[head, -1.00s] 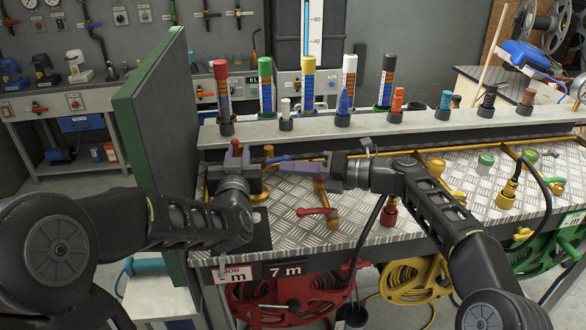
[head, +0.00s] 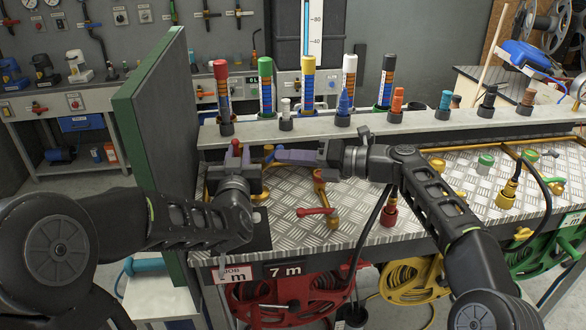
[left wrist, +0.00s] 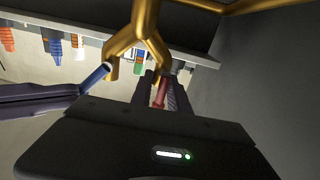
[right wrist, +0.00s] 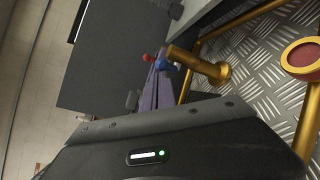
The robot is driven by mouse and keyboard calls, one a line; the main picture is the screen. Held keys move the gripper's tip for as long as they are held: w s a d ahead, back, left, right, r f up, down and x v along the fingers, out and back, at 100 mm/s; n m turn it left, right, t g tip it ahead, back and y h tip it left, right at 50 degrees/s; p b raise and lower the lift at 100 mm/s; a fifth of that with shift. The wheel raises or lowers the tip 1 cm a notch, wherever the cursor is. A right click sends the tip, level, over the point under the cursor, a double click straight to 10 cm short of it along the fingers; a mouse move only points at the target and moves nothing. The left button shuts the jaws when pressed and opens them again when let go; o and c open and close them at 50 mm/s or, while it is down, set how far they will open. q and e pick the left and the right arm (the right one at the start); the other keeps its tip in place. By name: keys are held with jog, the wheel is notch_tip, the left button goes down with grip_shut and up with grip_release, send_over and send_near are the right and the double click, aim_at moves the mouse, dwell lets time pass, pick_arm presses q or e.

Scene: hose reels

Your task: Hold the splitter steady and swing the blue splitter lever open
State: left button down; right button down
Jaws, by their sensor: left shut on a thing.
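The brass Y-shaped splitter (left wrist: 147,42) shows in the left wrist view, with a blue lever (left wrist: 96,78) by one leg and a red part (left wrist: 160,93) by the other. My left gripper (left wrist: 160,90) is shut on the splitter at that red part. It also shows at the left end of the bench in the head view (head: 238,158). My right gripper (head: 278,157) comes from the right with its fingers together. Its fingertips (right wrist: 157,68) are at the blue lever (right wrist: 166,63) in the right wrist view; contact is hard to tell. The grippers hide most of the splitter in the head view.
A green-edged panel (head: 155,110) stands close left of my left gripper. A shelf (head: 400,125) with coloured fittings runs behind. A red-handled brass valve (head: 318,211) stands in front on the patterned metal bench (head: 365,240). Hose reels (head: 290,295) hang below.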

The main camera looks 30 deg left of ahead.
jog(key=shift+s+a+r, duration=0.15)
jog(key=shift+a+r, duration=0.25)
jog(key=shift+r, duration=0.1)
jog(key=shift+s+a+r, duration=0.15)
jog(key=shift+a+r, duration=0.2)
jog(key=shift+r, duration=0.15)
jog(key=shift+d, duration=0.2)
jog(key=s+d+r, duration=0.3)
jog(key=d+r, duration=0.3)
jog(key=r, duration=0.2)
jog(key=shift+d+r, duration=0.25)
jog(key=shift+d, duration=0.05)
